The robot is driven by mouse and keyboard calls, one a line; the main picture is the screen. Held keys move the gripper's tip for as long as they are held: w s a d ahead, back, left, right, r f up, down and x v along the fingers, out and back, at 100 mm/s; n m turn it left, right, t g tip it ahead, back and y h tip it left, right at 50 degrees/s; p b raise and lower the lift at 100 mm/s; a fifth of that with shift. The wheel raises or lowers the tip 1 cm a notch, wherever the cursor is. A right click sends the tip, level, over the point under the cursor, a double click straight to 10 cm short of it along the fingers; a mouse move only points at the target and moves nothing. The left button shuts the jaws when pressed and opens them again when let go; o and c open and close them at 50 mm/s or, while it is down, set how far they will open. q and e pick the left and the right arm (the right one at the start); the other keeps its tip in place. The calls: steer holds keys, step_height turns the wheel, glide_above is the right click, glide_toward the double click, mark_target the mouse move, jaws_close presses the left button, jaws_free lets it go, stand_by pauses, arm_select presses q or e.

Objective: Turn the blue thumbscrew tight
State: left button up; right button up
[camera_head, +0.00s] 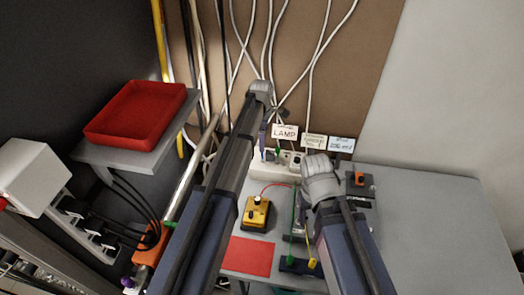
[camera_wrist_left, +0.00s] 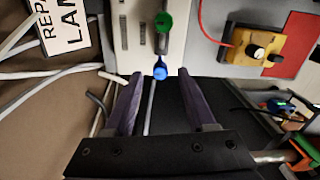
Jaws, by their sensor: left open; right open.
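The blue thumbscrew (camera_wrist_left: 160,71) shows in the left wrist view at the edge of a pale panel (camera_wrist_left: 148,50), below a green knob (camera_wrist_left: 163,22). My left gripper (camera_wrist_left: 160,74) is open, with its two purple fingers on either side of the thumbscrew in the picture. I see a gap on both sides of it, and cannot tell how deep it sits between the fingertips. In the head view a purple finger of my left gripper (camera_head: 263,140) shows by the pale panel (camera_head: 268,168); the thumbscrew is not clear there. My right gripper is hidden behind its own arm.
A sign reading LAMP (camera_head: 285,132) stands above the panel. A yellow box (camera_head: 256,213) with a red wire and a red mat (camera_head: 250,256) lie in front. A red tray (camera_head: 135,115) sits on a left shelf. The grey table (camera_head: 440,230) is clear at right.

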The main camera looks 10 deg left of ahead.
arm_select(q)
steer(key=shift+f+b, duration=0.5)
steer(key=shift+f, duration=0.45)
steer(key=shift+c, duration=0.3)
jaws_close()
